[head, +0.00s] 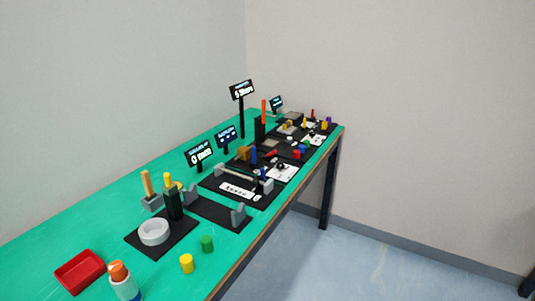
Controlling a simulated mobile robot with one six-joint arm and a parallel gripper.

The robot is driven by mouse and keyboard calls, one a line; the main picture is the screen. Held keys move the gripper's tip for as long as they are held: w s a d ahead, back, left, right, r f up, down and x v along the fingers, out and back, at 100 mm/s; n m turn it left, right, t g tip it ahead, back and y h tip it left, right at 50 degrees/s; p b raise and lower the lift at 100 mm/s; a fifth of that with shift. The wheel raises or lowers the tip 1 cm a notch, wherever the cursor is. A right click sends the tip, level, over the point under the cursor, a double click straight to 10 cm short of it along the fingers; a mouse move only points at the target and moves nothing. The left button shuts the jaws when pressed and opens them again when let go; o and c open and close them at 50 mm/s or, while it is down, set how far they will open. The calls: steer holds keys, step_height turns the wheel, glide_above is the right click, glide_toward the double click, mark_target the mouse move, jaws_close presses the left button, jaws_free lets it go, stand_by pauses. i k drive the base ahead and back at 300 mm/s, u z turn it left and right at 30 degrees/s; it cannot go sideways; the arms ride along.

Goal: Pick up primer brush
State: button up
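Two upright handles stand on the near part of the green table, and either may be the primer brush; I cannot tell which. One is a tan wooden handle (147,184) rising from a small grey block (151,204). The other is a yellow-topped handle (168,181) next to it, standing at a dark upright holder (174,206). Any bristles are hidden. My gripper is not in view.
A white ring (153,232) lies on a black mat (178,240). A red tray (80,272), an orange-capped bottle (121,281), a yellow cylinder (187,264) and a green cylinder (207,244) stand near. Mini conveyors and signs crowd the far end. The left table surface (60,235) is clear.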

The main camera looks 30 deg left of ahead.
mark_target(145, 175)
steer(key=z, duration=0.05)
steer(key=i, duration=1.5)
steer(key=u, duration=3.25)
steer(key=i, duration=1)
steer(key=z, duration=0.1)
